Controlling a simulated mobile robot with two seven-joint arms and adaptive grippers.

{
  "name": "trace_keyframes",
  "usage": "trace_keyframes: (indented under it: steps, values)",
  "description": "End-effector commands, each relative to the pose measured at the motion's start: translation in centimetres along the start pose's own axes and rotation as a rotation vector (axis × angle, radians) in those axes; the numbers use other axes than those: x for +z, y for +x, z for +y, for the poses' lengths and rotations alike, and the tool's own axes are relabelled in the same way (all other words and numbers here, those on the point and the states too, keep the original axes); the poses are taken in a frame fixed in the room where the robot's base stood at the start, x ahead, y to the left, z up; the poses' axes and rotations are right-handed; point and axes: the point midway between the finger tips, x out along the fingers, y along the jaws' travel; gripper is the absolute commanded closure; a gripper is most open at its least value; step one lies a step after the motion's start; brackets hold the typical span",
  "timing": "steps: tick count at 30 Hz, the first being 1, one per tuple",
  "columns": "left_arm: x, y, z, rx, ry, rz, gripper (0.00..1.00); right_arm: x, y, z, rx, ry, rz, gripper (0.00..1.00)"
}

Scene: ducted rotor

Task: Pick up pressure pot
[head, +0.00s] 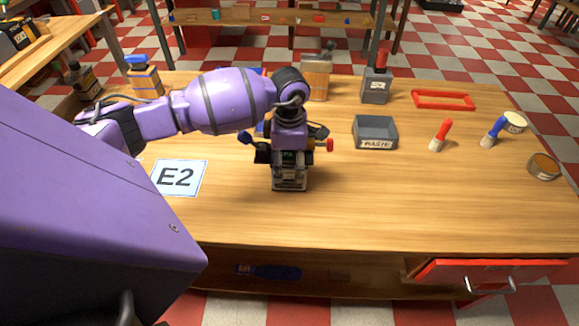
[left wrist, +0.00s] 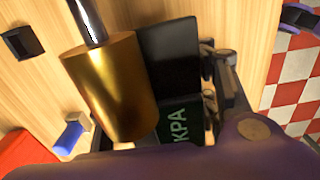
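A dark device with a green "KPA" display (left wrist: 178,125) and a brass cylinder with a metal rod (left wrist: 112,85) fill the middle of the left wrist view. I take this as the pressure pot. My right gripper is out of view.
A grey labelled bin (head: 375,132), red-handled tool (head: 440,135), blue-handled tool (head: 494,131) and round tin (head: 543,166) stand to the right. A red frame (head: 443,99) lies behind. An "E2" card (head: 178,177) lies left. The front right of the table is clear.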

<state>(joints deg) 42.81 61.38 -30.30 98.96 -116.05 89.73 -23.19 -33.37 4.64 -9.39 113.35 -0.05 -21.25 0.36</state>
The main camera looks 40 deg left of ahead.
Motion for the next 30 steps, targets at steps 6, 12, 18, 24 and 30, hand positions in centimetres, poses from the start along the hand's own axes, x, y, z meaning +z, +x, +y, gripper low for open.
trace_keyframes:
  steps: [6, 12, 18, 24, 30]
  values:
    - [0.0, 0.0, 0.0, 0.0, 0.0, 0.0, 0.8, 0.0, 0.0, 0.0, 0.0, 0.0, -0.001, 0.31]
    - [0.0, -0.1, 0.1, 0.002, 0.0, -0.001, 0.92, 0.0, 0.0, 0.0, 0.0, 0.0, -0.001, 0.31]
    - [0.1, -0.3, 0.1, 0.002, 0.0, -0.002, 0.92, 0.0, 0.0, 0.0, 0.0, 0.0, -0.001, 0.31]
    - [0.1, -2.1, 0.2, 0.005, 0.001, -0.002, 0.92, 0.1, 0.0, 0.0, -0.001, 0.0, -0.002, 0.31]
    - [-0.8, -5.9, -1.9, 0.006, 0.004, 0.0, 0.92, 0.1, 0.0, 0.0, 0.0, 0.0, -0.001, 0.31]
